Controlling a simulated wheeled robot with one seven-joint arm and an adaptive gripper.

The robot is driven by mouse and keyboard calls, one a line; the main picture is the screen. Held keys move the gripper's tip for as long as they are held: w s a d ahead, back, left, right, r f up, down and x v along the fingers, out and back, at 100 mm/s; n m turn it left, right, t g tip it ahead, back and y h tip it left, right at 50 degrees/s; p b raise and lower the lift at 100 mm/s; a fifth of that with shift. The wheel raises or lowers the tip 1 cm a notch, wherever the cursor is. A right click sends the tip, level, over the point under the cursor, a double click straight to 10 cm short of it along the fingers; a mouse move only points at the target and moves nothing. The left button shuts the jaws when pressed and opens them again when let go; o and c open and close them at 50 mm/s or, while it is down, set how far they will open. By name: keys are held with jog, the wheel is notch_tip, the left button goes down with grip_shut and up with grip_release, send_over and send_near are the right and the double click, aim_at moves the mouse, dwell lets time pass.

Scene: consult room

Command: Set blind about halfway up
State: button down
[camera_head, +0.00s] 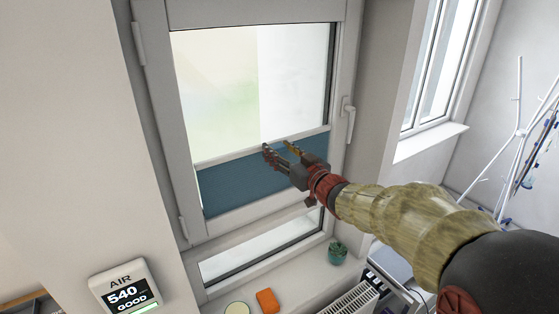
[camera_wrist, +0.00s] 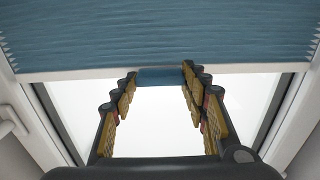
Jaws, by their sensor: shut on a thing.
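The blue pleated blind (camera_head: 230,186) covers the lower part of the window pane, with clear glass above it. Its pale rail (camera_head: 222,156) runs along its upper edge, well below the top of the window frame (camera_head: 250,13). My gripper (camera_head: 276,147) is at the rail, near its middle. In the wrist view, the blind (camera_wrist: 150,35) fills the top of the picture and the rail (camera_wrist: 70,75) crosses below it. There my gripper (camera_wrist: 160,73) is shut on a small blue tab (camera_wrist: 160,77) at the rail. The fingers hide part of the rail in the head view.
A window handle (camera_head: 348,118) sits on the right side of the frame. A small plant (camera_head: 337,252) and an orange block (camera_head: 267,301) stand on the sill below. An air monitor (camera_head: 125,288) hangs on the left wall. A white coat stand (camera_head: 518,130) is at right.

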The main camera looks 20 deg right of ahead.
notch_tip(320, 180, up, 5)
jog(key=shift+r+p, duration=0.1)
jog(key=shift+p, duration=0.95)
jog(key=c, duration=1)
grip_release()
jog(key=shift+o, duration=0.2)
jog(key=shift+s, duration=0.1)
jog(key=v, duration=1.1)
jog(key=shift+s, duration=0.35)
jog(key=shift+d, duration=0.15)
